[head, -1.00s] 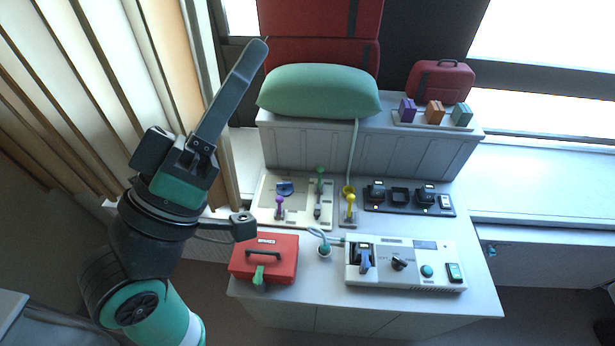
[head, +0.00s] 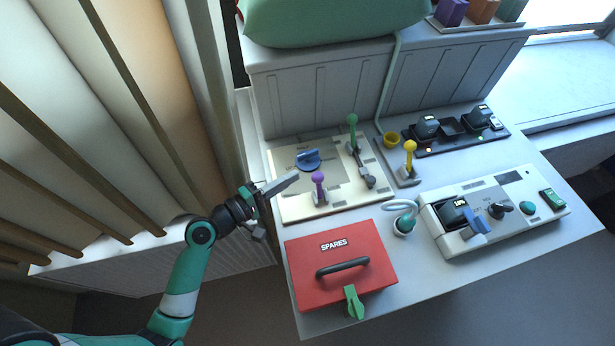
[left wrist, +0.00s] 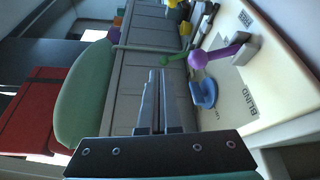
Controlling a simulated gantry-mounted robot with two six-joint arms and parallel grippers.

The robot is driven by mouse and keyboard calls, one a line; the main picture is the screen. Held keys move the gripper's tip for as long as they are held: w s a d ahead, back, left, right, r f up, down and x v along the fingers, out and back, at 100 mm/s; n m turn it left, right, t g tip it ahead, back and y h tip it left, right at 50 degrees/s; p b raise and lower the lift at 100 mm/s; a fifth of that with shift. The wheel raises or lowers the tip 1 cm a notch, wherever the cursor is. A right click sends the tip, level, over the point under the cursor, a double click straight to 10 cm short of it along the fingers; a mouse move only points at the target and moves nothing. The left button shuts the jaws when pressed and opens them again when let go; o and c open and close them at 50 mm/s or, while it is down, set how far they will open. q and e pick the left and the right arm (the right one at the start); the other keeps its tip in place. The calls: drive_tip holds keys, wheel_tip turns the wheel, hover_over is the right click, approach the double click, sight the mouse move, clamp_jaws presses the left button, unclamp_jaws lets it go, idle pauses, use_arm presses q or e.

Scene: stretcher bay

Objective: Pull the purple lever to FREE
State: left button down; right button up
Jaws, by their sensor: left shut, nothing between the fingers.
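The purple lever (head: 318,178) stands on a cream panel (head: 290,208), its round knob up on a short shaft. In the left wrist view the purple lever (left wrist: 198,59) is right of my fingers, its shaft running to a pale base. My left gripper (head: 294,177) is shut and empty just left of the purple knob in the head view, apparently a small gap away. In the left wrist view my left gripper (left wrist: 160,76) points past the knob. The lettering near the lever is too small to read in the head view. My right gripper is out of view.
A blue handle (head: 308,160) and a green lever (head: 352,122) share the panel. A yellow lever (head: 410,148) stands to the right. A red SPARES box (head: 370,245) is in front. A white console (head: 535,215) is at right. Slatted blinds (head: 130,100) flank my left arm.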

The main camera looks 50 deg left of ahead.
use_arm(q)
drive_tip(key=n+y+b, duration=0.1)
drive_tip(key=b, duration=0.1)
approach(318, 184)
drive_tip(key=a, duration=0.2)
drive_tip(key=a+r, duration=0.1)
drive_tip(key=shift+s+g, duration=0.25)
drive_tip(key=shift+g, duration=0.05)
drive_tip(key=shift+a+f+n, duration=0.15)
drive_tip(key=shift+n, duration=0.15)
drive_tip(key=shift+a+r, duration=0.2)
drive_tip(key=shift+a, duration=0.15)
drive_tip(key=shift+d, duration=0.1)
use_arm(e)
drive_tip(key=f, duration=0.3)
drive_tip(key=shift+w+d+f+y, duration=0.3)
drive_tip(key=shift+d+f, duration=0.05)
use_arm(q)
drive_tip(key=shift+w, duration=0.1)
drive_tip(key=w, duration=0.3)
drive_tip(key=w+f+b, duration=0.1)
drive_tip(key=w, duration=0.5)
drive_tip(key=shift+w+a+f, duration=0.25)
drive_tip(key=shift+w, duration=0.1)
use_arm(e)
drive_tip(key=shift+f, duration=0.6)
use_arm(q)
drive_tip(key=shift+d, duration=0.1)
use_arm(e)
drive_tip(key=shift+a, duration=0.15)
